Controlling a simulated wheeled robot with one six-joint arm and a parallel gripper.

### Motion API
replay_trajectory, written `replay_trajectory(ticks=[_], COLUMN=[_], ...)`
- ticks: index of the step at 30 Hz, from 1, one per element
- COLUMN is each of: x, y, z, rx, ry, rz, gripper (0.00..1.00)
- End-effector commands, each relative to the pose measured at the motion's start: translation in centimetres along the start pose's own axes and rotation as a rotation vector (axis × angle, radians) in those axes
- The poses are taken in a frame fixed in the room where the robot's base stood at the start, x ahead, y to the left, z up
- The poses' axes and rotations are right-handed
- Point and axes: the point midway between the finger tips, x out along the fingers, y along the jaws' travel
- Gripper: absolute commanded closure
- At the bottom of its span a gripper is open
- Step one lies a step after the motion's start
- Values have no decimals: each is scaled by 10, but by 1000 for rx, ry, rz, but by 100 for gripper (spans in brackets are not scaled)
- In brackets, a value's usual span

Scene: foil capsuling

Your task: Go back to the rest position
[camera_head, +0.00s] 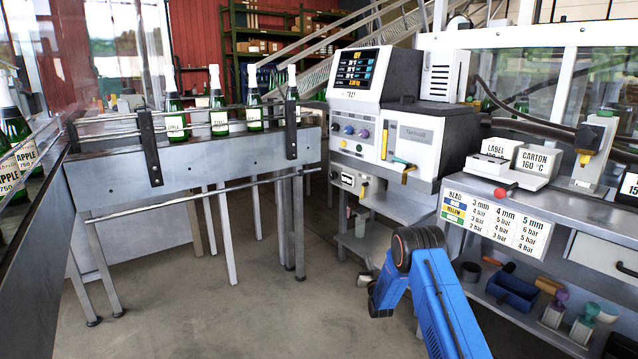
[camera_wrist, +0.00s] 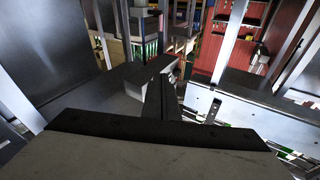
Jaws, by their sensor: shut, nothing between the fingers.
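My gripper (camera_wrist: 163,85) shows in the wrist view as dark fingers closed together, with nothing between them. The arm hides most of my gripper there. It is over open floor in front of the machine, apart from the bottles and the bench.
A conveyor (camera_head: 200,165) with several green bottles (camera_head: 219,110) stands at left. The machine with a screen (camera_head: 358,72) is behind my arm. A bench (camera_head: 560,205) with a label box (camera_head: 497,147) and carton box (camera_head: 537,160) is at right. The floor (camera_head: 230,315) at centre left is clear.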

Motion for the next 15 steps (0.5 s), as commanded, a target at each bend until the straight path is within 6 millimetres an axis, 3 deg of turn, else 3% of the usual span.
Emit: replay_trajectory(ticks=[8, 15], x=[7, 12], y=[-1, -3], z=[-28, -66], rx=[-5, -11], ry=[-37, -91], rz=[8, 18], gripper=[100, 100])
